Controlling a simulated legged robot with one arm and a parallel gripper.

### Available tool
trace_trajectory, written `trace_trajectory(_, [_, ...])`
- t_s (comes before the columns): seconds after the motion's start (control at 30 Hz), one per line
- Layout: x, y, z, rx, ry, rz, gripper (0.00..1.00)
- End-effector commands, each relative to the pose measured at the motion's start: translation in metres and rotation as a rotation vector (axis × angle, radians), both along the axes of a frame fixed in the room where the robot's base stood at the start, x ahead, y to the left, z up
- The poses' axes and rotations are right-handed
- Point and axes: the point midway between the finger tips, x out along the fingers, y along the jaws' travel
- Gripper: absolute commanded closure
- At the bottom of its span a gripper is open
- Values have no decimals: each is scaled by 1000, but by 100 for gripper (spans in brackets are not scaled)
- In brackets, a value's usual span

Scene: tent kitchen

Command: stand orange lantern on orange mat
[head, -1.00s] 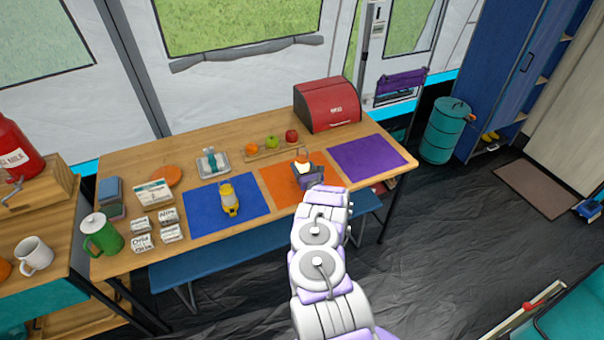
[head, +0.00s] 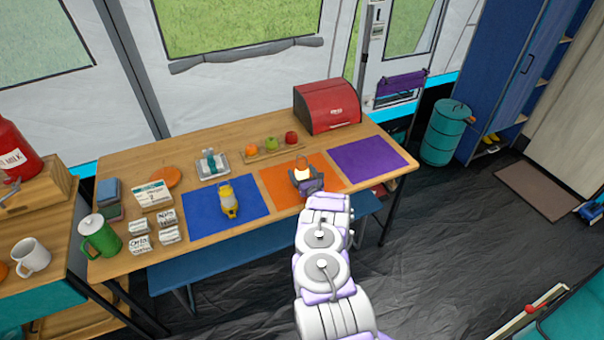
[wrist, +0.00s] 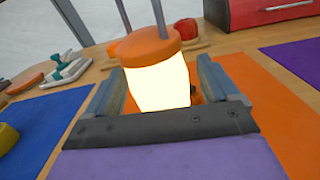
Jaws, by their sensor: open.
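The orange lantern (head: 302,173) is over the orange mat (head: 277,187) in the head view, with its handle up. In the wrist view the lantern (wrist: 158,88) has an orange cap and a bright glowing body, and looks roughly upright, slightly slanted in the picture. The orange mat (wrist: 262,105) shows behind and to the right. My gripper (wrist: 160,92) is open, with one blue-grey finger on each side of the lantern. The gripper's body hides the lantern's base, so its contact with the mat cannot be seen. My gripper (head: 309,184) also shows in the head view.
The purple mat (head: 368,160) on the right is bare. Behind are a fruit board (head: 272,151), a red bread box (head: 328,107) and a small tray (head: 213,166).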

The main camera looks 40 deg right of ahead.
Motion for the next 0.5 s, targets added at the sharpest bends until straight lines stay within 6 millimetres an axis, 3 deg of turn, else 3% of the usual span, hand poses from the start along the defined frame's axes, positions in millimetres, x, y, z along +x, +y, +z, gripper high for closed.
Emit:
trace_trajectory(0.17, [-14,3,2,0,0,0,12])
trace_trajectory(0.5, [-78,19,-1,3,4,-2,12])
